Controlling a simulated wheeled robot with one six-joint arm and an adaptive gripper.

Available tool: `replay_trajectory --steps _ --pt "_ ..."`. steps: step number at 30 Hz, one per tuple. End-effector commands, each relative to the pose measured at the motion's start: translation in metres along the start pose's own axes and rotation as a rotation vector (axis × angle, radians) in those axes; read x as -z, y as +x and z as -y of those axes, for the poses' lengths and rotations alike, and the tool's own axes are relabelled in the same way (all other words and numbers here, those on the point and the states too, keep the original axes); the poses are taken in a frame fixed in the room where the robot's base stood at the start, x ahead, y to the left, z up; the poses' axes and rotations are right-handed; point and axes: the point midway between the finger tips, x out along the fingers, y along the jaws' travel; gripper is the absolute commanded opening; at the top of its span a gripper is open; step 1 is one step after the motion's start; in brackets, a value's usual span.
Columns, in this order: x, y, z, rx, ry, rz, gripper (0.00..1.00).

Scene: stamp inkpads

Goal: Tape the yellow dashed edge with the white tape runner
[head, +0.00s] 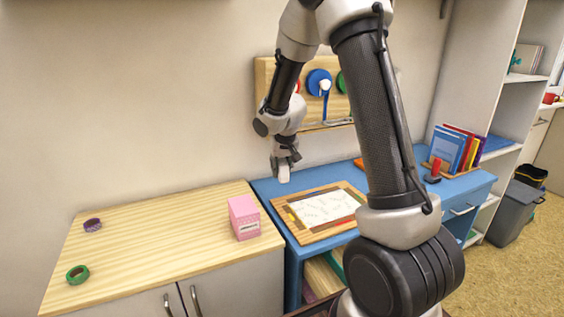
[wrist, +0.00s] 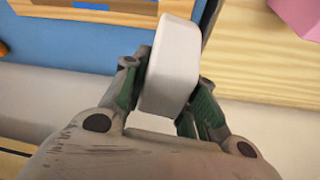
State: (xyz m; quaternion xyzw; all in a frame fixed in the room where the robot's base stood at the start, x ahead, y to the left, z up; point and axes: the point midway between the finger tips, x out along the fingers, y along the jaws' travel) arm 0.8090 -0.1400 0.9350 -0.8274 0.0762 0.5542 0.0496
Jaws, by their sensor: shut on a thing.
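My gripper (head: 285,158) is above the back left part of the blue desk (head: 264,187), near the wall. It is shut on the white tape runner (wrist: 172,62), a rounded white block standing between the two fingers in the wrist view. The runner also shows below the fingers in the head view (head: 283,174). A wooden board (head: 306,238) with a white sheet (head: 322,209) lies on the desk, in front and to the right of the gripper. A small yellow mark (head: 291,216) shows at the sheet's left side; its dashes are too small to make out.
A pink box (head: 243,217) stands on the wooden cabinet top (head: 155,247), left of the board. Green tape (head: 77,274) and purple tape (head: 92,225) lie farther left. A red-handled stamp (head: 435,170) and books (head: 450,148) are at the desk's right. A wooden wall rack (head: 264,76) hangs behind.

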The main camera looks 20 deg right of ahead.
Motion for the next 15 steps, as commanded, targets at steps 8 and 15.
replay_trajectory --steps 8,15 --pt "0.009 -0.018 -0.024 0.024 -0.05 0.003 0.09" --pt "0.003 -0.019 -0.021 0.063 -0.146 -0.001 0.09"
